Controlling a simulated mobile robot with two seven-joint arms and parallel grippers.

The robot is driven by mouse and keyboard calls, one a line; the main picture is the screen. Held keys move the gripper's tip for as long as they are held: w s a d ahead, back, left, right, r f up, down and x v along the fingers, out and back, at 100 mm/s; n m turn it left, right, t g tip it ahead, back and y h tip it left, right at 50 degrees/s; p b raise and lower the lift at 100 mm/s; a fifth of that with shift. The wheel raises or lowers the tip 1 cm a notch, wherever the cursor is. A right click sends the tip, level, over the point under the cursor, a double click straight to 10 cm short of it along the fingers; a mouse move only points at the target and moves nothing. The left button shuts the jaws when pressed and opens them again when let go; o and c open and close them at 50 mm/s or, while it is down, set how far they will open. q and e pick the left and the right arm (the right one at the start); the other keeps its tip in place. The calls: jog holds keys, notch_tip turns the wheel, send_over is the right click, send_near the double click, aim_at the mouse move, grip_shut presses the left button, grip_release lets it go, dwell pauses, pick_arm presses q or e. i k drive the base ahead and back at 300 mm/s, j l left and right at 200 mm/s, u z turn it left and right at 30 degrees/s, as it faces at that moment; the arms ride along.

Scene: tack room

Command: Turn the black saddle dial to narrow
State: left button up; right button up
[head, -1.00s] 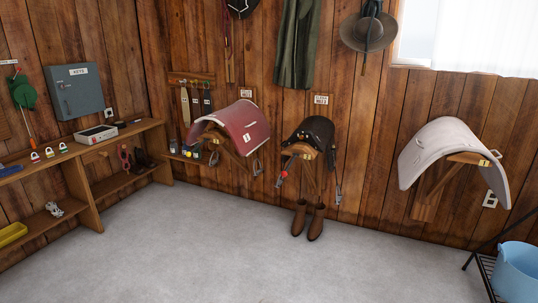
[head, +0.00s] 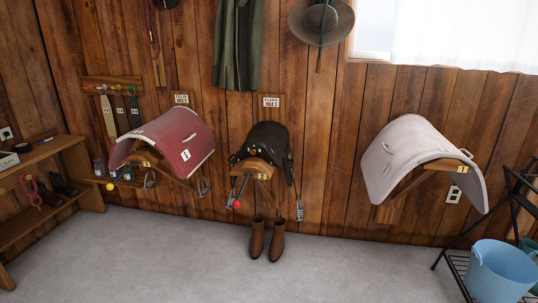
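The black saddle (head: 265,142) sits on a wooden wall rack (head: 262,170) in the middle of the head view. A small red round thing (head: 237,205) shows low at its left side, near a hanging stirrup. I cannot tell whether this is the dial, and no narrow marking or setting can be read at this size. Neither of my grippers shows in the head view.
Brown boots (head: 257,238) stand on the floor below the black saddle. A blue bucket (head: 500,270) sits on a black rack at right. A wooden shelf (head: 30,160) is at left. The grey floor in front is clear.

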aim_at(270, 140)
jog(key=i+j, duration=0.15)
jog(key=i, duration=0.3)
jog(key=i+j, duration=0.15)
jog(key=i, duration=0.3)
